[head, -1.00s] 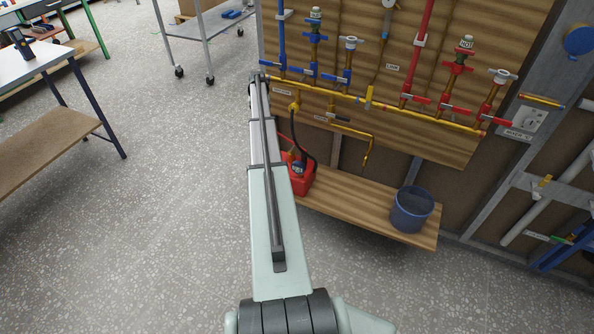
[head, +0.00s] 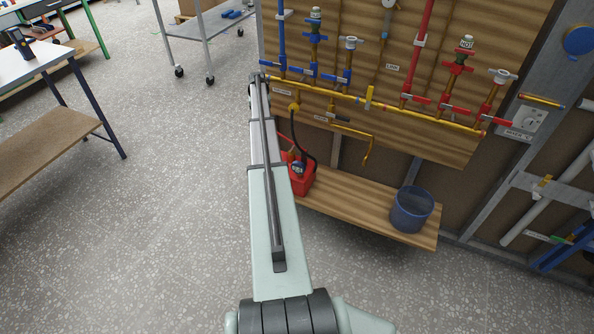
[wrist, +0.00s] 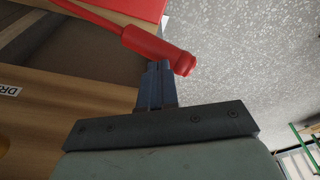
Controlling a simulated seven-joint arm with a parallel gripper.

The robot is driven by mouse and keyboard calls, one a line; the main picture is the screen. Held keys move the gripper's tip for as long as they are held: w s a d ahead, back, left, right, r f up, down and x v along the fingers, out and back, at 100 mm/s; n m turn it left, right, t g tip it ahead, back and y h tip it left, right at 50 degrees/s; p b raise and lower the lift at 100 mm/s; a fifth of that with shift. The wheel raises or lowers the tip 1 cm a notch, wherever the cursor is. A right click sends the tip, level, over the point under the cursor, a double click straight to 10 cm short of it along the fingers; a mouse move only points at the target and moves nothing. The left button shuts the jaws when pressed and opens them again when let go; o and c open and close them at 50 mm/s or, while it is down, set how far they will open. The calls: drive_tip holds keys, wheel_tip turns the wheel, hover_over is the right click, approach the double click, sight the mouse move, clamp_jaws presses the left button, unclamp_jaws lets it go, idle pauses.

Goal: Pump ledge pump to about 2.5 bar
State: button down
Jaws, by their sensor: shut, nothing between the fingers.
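The red ledge pump (head: 303,182) stands on the wooden ledge, partly behind my arm in the head view, with a black hose rising to the brass pipe. A small dial (head: 298,167) shows on it, too small to read. Its red lever (head: 286,142) slants up behind my arm. In the wrist view the lever's thick grip end (wrist: 162,48) crosses just beyond my fingertips; I cannot tell whether they touch it. My gripper (wrist: 158,70) is shut and empty. In the head view my arm hides it.
The wooden ledge (head: 350,202) also carries a dark blue bucket (head: 411,209) to the right. Above are a brass pipe (head: 345,95) and blue and red valves on a plywood board. Open speckled floor (head: 170,220) lies to the left.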

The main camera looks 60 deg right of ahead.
drive_tip(key=s+a+x, duration=0.1)
drive_tip(key=a+x, duration=0.1)
drive_tip(key=x, duration=0.9)
drive_tip(key=v, duration=0.3)
drive_tip(key=d+v, duration=0.1)
drive_tip(key=v, duration=0.3)
drive_tip(key=w+d+v, duration=0.1)
drive_tip(key=v, duration=0.2)
drive_tip(key=shift+a+r, duration=0.1)
drive_tip(key=shift+r, duration=0.55)
drive_tip(key=shift+f, duration=0.1)
drive_tip(key=s+a+x, duration=0.1)
drive_tip(key=a+x, duration=0.1)
drive_tip(key=x, duration=0.9)
drive_tip(key=shift+w+d+r+v, duration=0.15)
drive_tip(key=shift+d+v, duration=0.15)
drive_tip(key=shift+v, duration=1.5)
drive_tip(key=shift+w+d+v, duration=0.15)
drive_tip(key=shift+d+v, duration=0.2)
drive_tip(key=shift+v, duration=1.45)
drive_tip(key=shift+w+d+r+v, duration=0.15)
drive_tip(key=shift+d+v, duration=0.15)
drive_tip(key=shift+v, duration=1.5)
drive_tip(key=shift+f, duration=0.1)
